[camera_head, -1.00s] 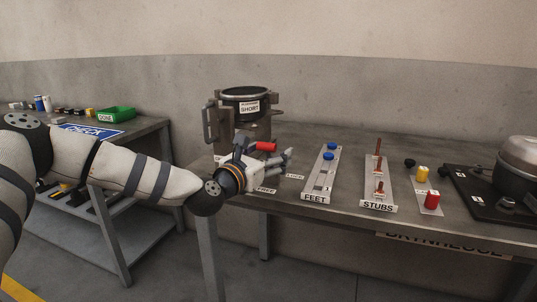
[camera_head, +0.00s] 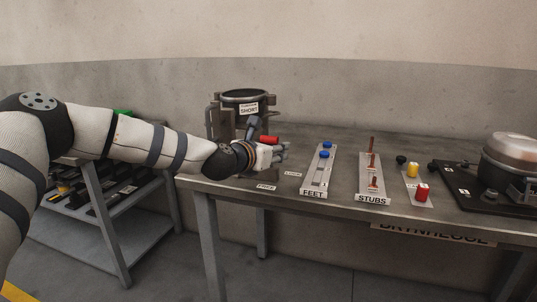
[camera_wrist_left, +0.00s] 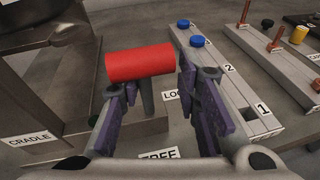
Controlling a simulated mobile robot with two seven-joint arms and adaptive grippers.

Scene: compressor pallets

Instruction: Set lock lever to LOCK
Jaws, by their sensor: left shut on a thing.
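The lock lever has a thick red grip (camera_head: 269,139) on a grey stem. In the left wrist view the red grip (camera_wrist_left: 139,63) lies crosswise between my finger tips, with the stem below it. My left gripper (camera_head: 281,151) is shut on the lever; in the wrist view its purple-padded fingers (camera_wrist_left: 150,85) stand on both sides of it. The FREE label (camera_head: 266,187) lies on the table in front, and the LOCK label (camera_head: 293,174) to the right. In the wrist view my right finger partly hides the LOCK label (camera_wrist_left: 170,96). My right gripper is not in view.
The cradle (camera_head: 213,122) with a dark pot marked SHORT (camera_head: 248,108) stands just behind the lever. The FEET rack (camera_head: 313,193) and STUBS rack (camera_head: 372,198) stand close on the right. A dark plate (camera_head: 462,200) bears a compressor (camera_head: 510,158) at far right.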

